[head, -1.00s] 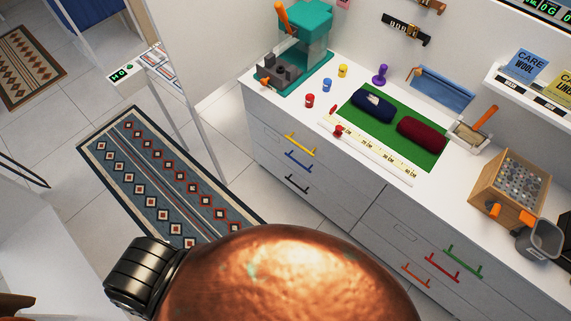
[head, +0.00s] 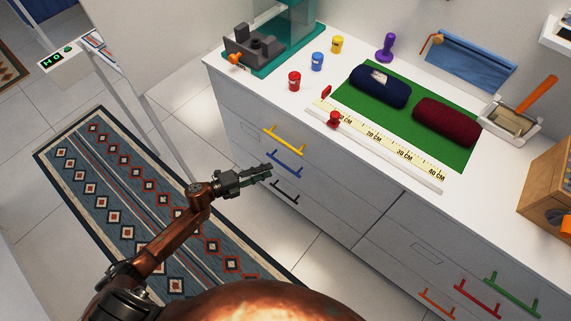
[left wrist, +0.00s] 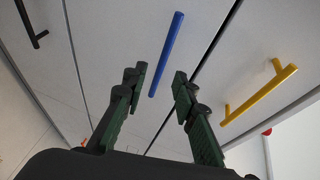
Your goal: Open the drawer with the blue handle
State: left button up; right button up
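The blue handle (head: 286,164) is on the middle drawer of the left column in the white cabinet, between the yellow handle (head: 284,141) above and the black handle (head: 285,192) below. The drawer appears closed. My left gripper (head: 271,173) is in front of the drawers, close to the blue handle. In the left wrist view the left gripper (left wrist: 160,78) is open and empty. The blue handle (left wrist: 166,54) lies ahead, in line with the gap between its fingertips, and appears not gripped. My right gripper is not in view.
The countertop holds a green mat (head: 402,120) with two rolled cloths, a ruler (head: 376,146) and small coloured jars. Red, green and orange handles are on the right-hand drawers. A patterned rug (head: 110,190) lies on the floor to the left.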

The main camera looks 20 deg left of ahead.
aim_at(283, 165)
pick_arm(q)
jog(key=shift+b+x, duration=1.05)
jog(key=shift+x, duration=2.85)
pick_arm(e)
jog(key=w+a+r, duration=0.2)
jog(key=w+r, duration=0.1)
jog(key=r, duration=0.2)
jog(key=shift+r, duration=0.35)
pick_arm(q)
jog(key=shift+r, duration=0.2)
jog(key=shift+c, duration=0.6)
grip_shut()
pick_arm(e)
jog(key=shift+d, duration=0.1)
